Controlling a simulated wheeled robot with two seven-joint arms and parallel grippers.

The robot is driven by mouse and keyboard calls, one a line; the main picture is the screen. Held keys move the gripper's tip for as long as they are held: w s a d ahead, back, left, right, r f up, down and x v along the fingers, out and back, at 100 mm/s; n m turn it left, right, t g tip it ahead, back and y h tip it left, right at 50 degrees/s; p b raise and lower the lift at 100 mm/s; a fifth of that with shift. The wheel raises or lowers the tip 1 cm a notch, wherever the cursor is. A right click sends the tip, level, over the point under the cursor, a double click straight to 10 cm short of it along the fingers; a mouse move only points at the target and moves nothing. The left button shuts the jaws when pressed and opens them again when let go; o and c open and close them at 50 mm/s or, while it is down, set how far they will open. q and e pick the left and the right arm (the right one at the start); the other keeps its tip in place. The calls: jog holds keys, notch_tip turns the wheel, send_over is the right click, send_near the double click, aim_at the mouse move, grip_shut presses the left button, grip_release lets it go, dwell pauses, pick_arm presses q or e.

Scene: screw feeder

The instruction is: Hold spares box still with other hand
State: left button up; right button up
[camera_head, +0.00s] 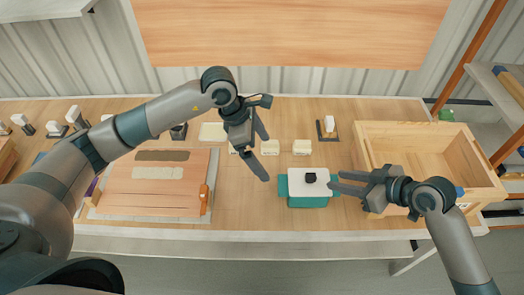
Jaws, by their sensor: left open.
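The spares box appears to be the teal box (308,202) with a white lid and a black knob (310,178), standing upright on the table right of centre. My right gripper (335,181) is at its right side, with its fingertips apart and pointing left at the box edge. I cannot tell whether they touch it. My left gripper (265,157) is open and empty, above the table to the upper left of the box, with its fingers pointing down and right.
A large wooden crate (480,178) stands to the right, near my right wrist. A wooden panel (150,198) lies on the left under my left arm. The table in front of the box is clear.

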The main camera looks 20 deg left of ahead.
aim_at(282, 183)
pick_arm(q)
jog(key=shift+d+f, duration=0.1)
jog(key=shift+f, duration=0.05)
jog(key=x, duration=1.7)
jog(key=shift+w+d, duration=0.1)
jog(key=c, duration=1.4)
jog(key=shift+o, duration=0.2)
jog(key=shift+o, duration=0.5)
